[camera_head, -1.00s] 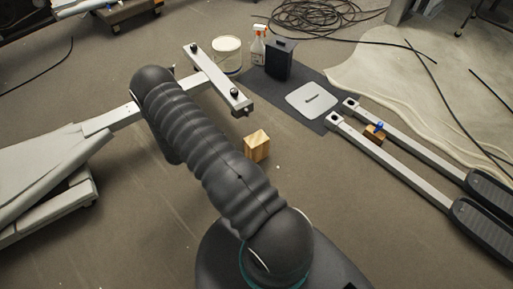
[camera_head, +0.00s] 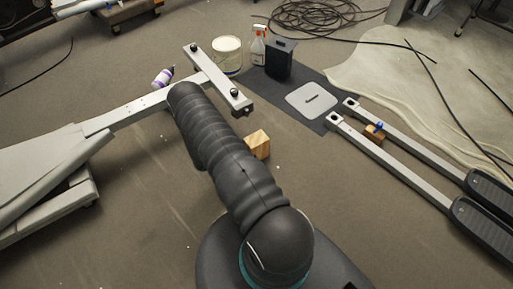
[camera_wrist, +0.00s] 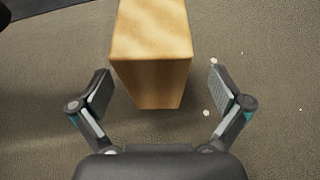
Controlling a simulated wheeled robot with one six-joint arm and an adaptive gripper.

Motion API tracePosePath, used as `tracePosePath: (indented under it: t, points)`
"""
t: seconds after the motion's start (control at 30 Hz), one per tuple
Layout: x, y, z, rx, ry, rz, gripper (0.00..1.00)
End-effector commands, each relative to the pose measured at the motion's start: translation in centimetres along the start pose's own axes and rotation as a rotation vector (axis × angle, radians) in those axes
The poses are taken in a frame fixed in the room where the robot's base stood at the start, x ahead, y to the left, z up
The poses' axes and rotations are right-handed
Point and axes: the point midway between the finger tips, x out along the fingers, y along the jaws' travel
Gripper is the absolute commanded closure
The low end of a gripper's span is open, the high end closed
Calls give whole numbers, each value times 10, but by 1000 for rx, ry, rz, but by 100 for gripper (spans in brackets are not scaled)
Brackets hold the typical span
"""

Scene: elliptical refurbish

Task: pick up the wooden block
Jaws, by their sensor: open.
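The wooden block (camera_head: 259,144) stands on the floor just right of my dark arm in the head view, its left side partly hidden by the arm. In the wrist view the wooden block (camera_wrist: 152,55) is large and close, at the top middle, with its near end toward my gripper. My gripper (camera_wrist: 158,94) is open and empty, with one finger to the left and one to the right of the block's near end. Neither finger touches the block. In the head view my gripper is hidden behind the arm.
A grey frame with a crossbar (camera_head: 217,78) lies left of and beyond the block. A dark mat (camera_head: 256,83) holds a black box (camera_head: 280,60) and a light plate (camera_head: 312,101). Two pedal arms (camera_head: 410,155) lie right. The floor between block and pedals is clear.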

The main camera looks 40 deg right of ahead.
Motion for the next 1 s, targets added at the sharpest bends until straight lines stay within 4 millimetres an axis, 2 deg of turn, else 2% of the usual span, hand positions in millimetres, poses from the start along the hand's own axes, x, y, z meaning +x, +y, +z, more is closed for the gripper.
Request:
tracePosePath:
  t: [0.17, 0.4, 0.67, 0.7, 1.0]
  points:
    - [14, 2, -1, 2, 0, -3, 0]
    - [46, 6, -3, 1, 0, -3, 0]
    - [51, 7, -4, 0, 0, 0, 0]
    - [51, 7, -4, 0, 0, 0, 3]
    - [51, 6, -4, 0, 0, -1, 78]
